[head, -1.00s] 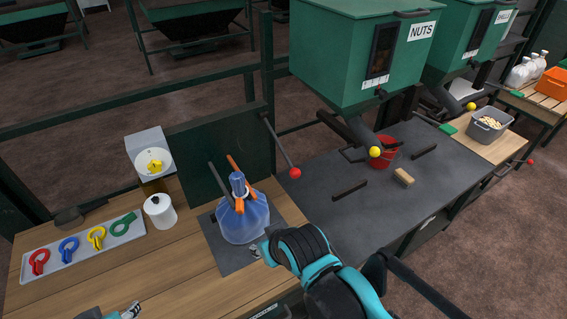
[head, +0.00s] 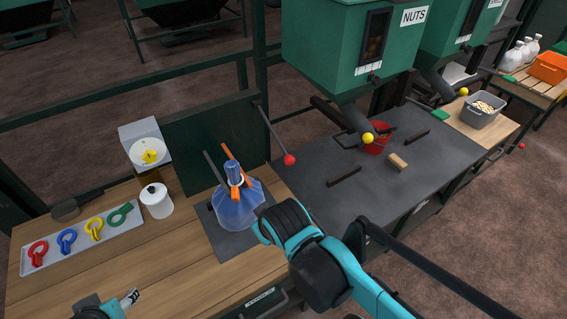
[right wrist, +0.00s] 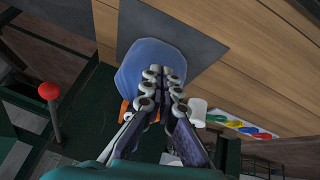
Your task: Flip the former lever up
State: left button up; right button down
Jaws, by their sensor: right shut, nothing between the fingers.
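A lever with a red ball knob (head: 289,160) slants down and to the right from the top of a dark green panel (head: 212,135). Its knob (right wrist: 49,91) also shows at the left of the right wrist view. A blue bag (head: 236,208) with orange clips stands in front of the panel on a dark plate. My right gripper (right wrist: 165,75) is shut and empty, with the bag behind its fingers in the wrist view and the knob apart to the left.
A white pot (head: 156,201), a dial scale (head: 149,152) and a tray (head: 85,235) of coloured clips are on the wooden bench at left. The NUTS hopper (head: 350,50) overhangs the dark table at right, which holds a red bucket (head: 375,146) and a wooden block (head: 398,162).

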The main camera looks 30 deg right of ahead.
jog(key=w+d+r+n+h+p, duration=0.2)
jog(key=w+n+h+p, duration=0.1)
jog(key=w+n, duration=0.3)
jog(key=w+d+r+n+g+h+p, duration=0.1)
jog(key=w+d+r+n+h+p, duration=0.1)
jog(key=w+n+h+p, duration=0.2)
jog(key=w+n+h, duration=0.1)
jog(key=w+n, duration=0.1)
jog(key=n, duration=0.1)
jog(key=shift+d+r, duration=0.15)
jog(key=shift+r, duration=0.15)
jog(key=w+d+f+b, duration=0.2)
jog(key=d+f, duration=0.1)
jog(key=d, duration=0.5)
jog(key=shift+d+b, duration=0.35)
jog(key=shift+b, duration=0.05)
jog(key=shift+f, duration=0.1)
